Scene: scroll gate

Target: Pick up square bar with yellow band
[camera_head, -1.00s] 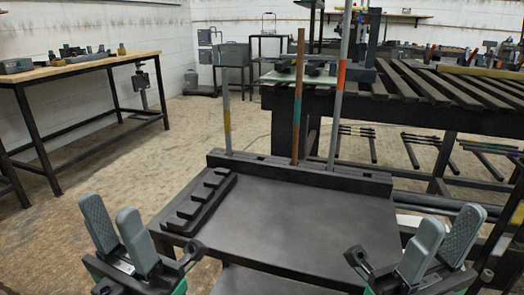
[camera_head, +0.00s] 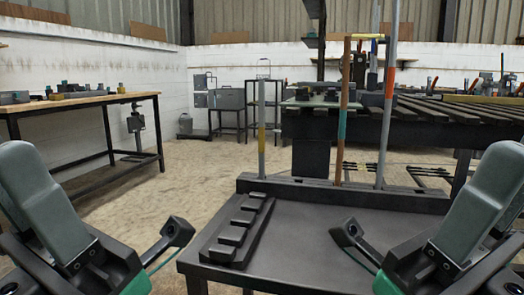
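A thin grey bar with a yellow band (camera_head: 262,132) stands upright at the left end of the black rack (camera_head: 340,192) at the back of the dark table. Its cross-section is too small to tell. My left gripper (camera_head: 28,205) is at the left edge, well in front of and apart from the bar. My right gripper (camera_head: 490,205) is at the right edge, also apart from the bars. Each shows mainly one grey finger now, the other being largely hidden or cut off; the earlier frame shows both pairs spread. Nothing is seen held.
A black stepped block (camera_head: 238,232) lies at the table's left. The dark tabletop (camera_head: 310,235) is otherwise mostly clear.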

